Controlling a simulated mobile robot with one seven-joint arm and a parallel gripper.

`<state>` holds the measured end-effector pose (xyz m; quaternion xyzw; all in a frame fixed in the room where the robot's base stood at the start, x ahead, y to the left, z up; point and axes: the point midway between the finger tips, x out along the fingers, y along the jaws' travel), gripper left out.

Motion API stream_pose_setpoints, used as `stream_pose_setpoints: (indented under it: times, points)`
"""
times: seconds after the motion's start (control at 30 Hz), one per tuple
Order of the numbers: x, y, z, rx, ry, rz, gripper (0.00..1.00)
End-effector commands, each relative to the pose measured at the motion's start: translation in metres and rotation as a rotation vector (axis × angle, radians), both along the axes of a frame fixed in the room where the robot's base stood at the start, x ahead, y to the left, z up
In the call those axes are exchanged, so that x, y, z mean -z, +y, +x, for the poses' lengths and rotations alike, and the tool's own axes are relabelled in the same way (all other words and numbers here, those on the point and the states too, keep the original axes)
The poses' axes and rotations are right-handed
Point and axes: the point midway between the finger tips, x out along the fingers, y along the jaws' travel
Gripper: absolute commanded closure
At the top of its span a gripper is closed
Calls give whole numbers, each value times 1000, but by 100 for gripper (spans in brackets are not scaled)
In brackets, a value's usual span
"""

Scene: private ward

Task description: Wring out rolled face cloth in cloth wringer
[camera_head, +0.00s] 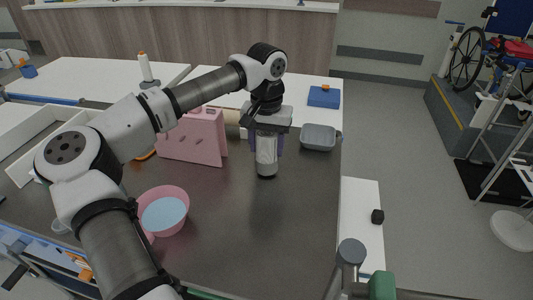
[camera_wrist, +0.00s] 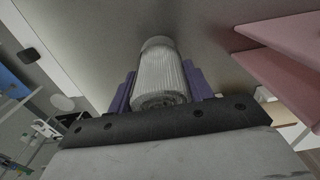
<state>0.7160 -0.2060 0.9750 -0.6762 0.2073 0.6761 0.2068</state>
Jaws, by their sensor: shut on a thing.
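The rolled face cloth (camera_head: 266,158) is a white, upright roll. In the wrist view it shows as a ribbed white cylinder (camera_wrist: 160,68) with its coiled end toward the camera. My gripper (camera_head: 266,147) is shut on it, with a purple finger on each side. The lower end of the roll is close to the dark table top; I cannot tell whether it touches. A pink upright panel piece (camera_head: 193,138), perhaps the cloth wringer, stands left of my gripper, apart from the roll. Its pink edge also shows in the wrist view (camera_wrist: 285,80).
A pink bowl (camera_head: 184,196) with light blue contents stands at the front left, near my arm. A grey tray (camera_head: 319,138) is right of my gripper. A blue box (camera_head: 324,97) lies behind on a white surface. The table's front right is clear.

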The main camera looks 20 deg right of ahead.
Motion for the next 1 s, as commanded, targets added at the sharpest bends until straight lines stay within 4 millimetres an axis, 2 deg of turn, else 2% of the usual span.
stream_pose_setpoints:
  times: [0.1,1.0]
  points:
    - [-12,0,0,0,-1,-1,99]
    - [-72,0,0,0,-1,-1,99]
